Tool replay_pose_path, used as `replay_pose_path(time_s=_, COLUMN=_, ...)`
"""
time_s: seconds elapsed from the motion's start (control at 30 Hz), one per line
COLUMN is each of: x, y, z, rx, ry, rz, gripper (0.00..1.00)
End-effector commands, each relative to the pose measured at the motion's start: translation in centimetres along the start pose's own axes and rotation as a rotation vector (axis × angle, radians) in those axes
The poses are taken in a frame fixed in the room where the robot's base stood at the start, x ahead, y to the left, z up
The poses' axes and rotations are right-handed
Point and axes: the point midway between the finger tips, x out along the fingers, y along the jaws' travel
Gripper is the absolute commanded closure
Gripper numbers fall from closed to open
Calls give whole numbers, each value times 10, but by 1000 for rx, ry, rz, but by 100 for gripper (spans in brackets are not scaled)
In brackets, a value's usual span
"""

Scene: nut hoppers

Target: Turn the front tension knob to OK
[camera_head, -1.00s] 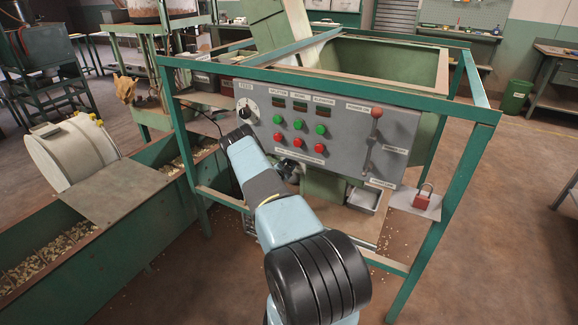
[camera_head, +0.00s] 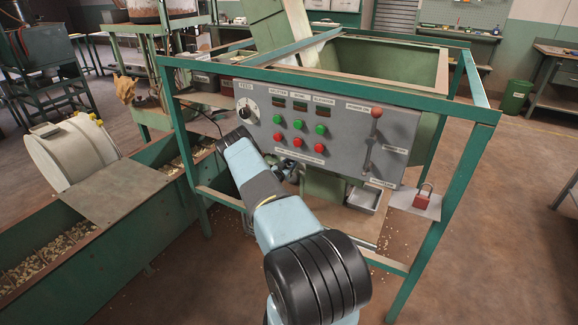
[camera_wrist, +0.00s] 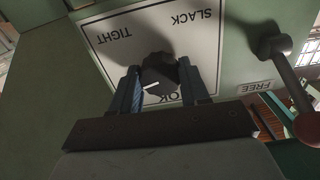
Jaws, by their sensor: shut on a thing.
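The tension knob (camera_wrist: 158,72) is dark with a white pointer line, on a white plate (camera_wrist: 205,50) marked TIGHT at upper left, SLACK at upper right and OK at the bottom in the wrist view. My gripper (camera_wrist: 161,82) has one finger on each side of the knob and is shut on it. The pointer line shows low on the knob, near OK; I cannot tell whether it lines up exactly. In the head view my gripper (camera_head: 288,168) is below the control panel, and the knob is hidden there.
A lever with a red ball end (camera_wrist: 290,85) stands right of the plate, near a FREE label (camera_wrist: 257,87). The grey control panel (camera_head: 340,135) with several buttons is above my arm. A green frame post (camera_head: 440,220) and a red padlock (camera_head: 423,200) are on the right.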

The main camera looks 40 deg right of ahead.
Motion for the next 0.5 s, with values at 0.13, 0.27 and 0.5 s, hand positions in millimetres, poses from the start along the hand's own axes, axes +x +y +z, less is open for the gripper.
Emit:
replay_pose_path(time_s=0.13, x=1, y=3, z=1, rx=-142, ry=-1, rz=2, gripper=85)
replay_pose_path(time_s=0.27, x=1, y=2, z=1, rx=-264, ry=-2, rz=2, gripper=85)
replay_pose_path(time_s=0.5, x=1, y=3, z=1, rx=-492, ry=-2, rz=2, gripper=85)
